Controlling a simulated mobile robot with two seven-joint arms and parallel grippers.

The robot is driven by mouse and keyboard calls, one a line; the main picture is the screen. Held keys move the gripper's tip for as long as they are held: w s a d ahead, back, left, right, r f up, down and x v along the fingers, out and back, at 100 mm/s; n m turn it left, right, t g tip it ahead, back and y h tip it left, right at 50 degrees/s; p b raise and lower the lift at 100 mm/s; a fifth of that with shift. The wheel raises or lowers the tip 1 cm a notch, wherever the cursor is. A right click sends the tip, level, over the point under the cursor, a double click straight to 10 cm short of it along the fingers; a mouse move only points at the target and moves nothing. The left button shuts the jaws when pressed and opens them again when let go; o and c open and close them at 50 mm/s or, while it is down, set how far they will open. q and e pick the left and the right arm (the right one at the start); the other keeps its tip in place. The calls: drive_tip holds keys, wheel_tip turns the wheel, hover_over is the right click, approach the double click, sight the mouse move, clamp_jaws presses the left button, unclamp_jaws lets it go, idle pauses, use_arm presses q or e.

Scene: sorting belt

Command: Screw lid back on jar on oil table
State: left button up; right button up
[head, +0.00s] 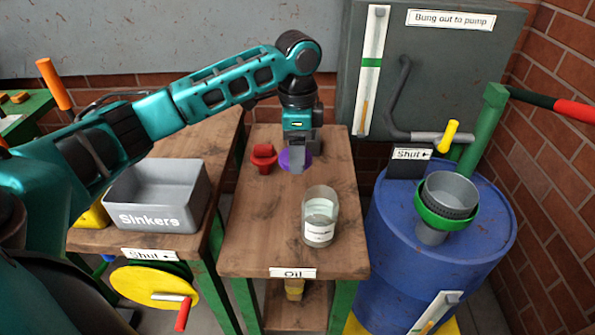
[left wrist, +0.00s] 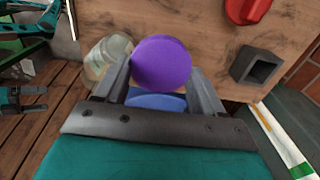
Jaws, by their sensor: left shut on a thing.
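The glass jar (head: 320,216) stands upright and open on the front right of the oil table (head: 262,215). It holds clear liquid and has a white label. It also shows behind my left finger in the left wrist view (left wrist: 101,58). My left gripper (head: 297,160) is over the table, behind the jar, pointing down. It is shut on the round purple lid (left wrist: 162,62), which is apart from the jar. A blue rounded piece (left wrist: 157,101) shows beneath the lid between the fingers. A small teal and grey gripper-like shape, perhaps my right gripper (left wrist: 22,99), shows at the left edge.
A red fitting (head: 263,158) stands on the table left of my gripper. The grey Sinkers bin (head: 157,196) is on the left bench. A blue drum (head: 432,245) with a green-ringed funnel stands right. The table's front left is clear.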

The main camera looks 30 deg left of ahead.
use_arm(q)
wheel_tip(320, 180, up, 6)
drive_tip(key=shift+r+p, duration=0.15)
drive_tip(key=shift+p, duration=0.2)
